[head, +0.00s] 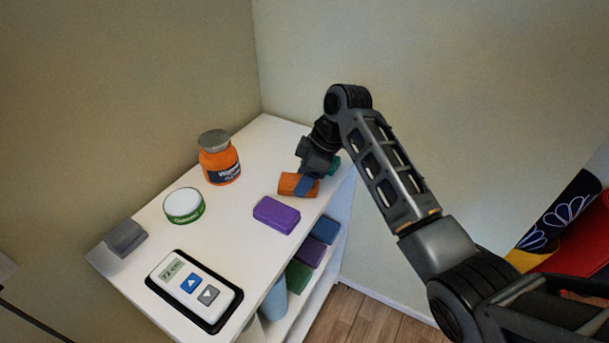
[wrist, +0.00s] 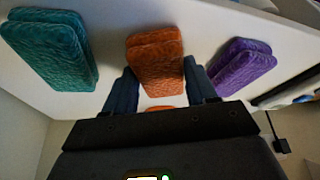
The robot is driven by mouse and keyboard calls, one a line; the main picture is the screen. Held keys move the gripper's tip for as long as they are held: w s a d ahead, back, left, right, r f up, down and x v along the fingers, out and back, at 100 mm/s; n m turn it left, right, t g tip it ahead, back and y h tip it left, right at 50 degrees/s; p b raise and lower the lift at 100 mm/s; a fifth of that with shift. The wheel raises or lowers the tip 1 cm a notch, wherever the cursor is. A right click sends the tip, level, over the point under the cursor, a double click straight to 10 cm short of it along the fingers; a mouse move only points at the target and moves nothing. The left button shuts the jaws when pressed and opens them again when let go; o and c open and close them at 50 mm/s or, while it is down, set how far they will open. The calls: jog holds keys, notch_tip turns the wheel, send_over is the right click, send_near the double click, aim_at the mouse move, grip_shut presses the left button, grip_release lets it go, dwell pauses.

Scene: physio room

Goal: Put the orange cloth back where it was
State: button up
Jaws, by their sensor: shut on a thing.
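The orange cloth (head: 290,184) is a folded block near the right edge of the white shelf top in the head view. My gripper (head: 306,186) is shut on it, and one bluish finger shows across its near side. In the wrist view the orange cloth (wrist: 156,62) sits between the two fingers of my gripper (wrist: 160,88). It is at or very close to the white surface; I cannot tell if it touches. A purple cloth (head: 276,215) lies on one side of it and a teal cloth (wrist: 52,48) on the other, mostly hidden behind my gripper in the head view.
The white shelf top (head: 225,235) also holds an orange jar (head: 220,165), a round green-and-white tin (head: 184,205), a grey block (head: 125,238) and a device in a black tray (head: 196,290). More folded cloths (head: 325,229) lie on the shelf below. Walls stand close behind.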

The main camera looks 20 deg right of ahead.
jog(key=shift+f, duration=0.1)
jog(key=o, duration=1)
jog(key=b+v, duration=0.1)
jog(key=v, duration=1.1)
jog(key=shift+s, duration=0.1)
